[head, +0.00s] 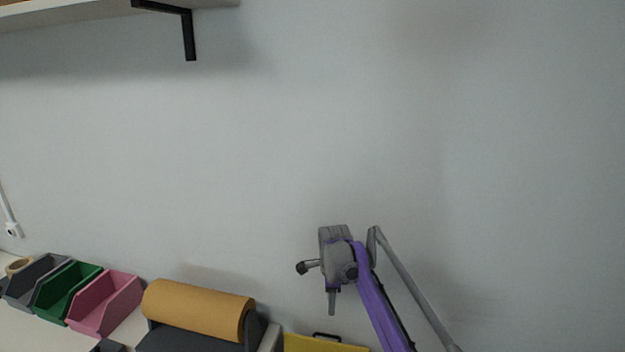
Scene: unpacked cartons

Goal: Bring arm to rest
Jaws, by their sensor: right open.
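My right gripper (317,284) is at the end of my purple arm, which comes in from the lower right. It is grey, and its two fingers stand wide apart, one to the left and one downward. Nothing is between them. It shows in front of the bare wall, right of the brown roll and above the yellow item. My left gripper is not in view.
Grey (20,290), green (52,300) and pink (100,308) bins stand at the lower left. A brown roll (195,309) lies right of them. A yellow item (310,345) with a dark handle shows at the bottom. A shelf (70,12) hangs upper left.

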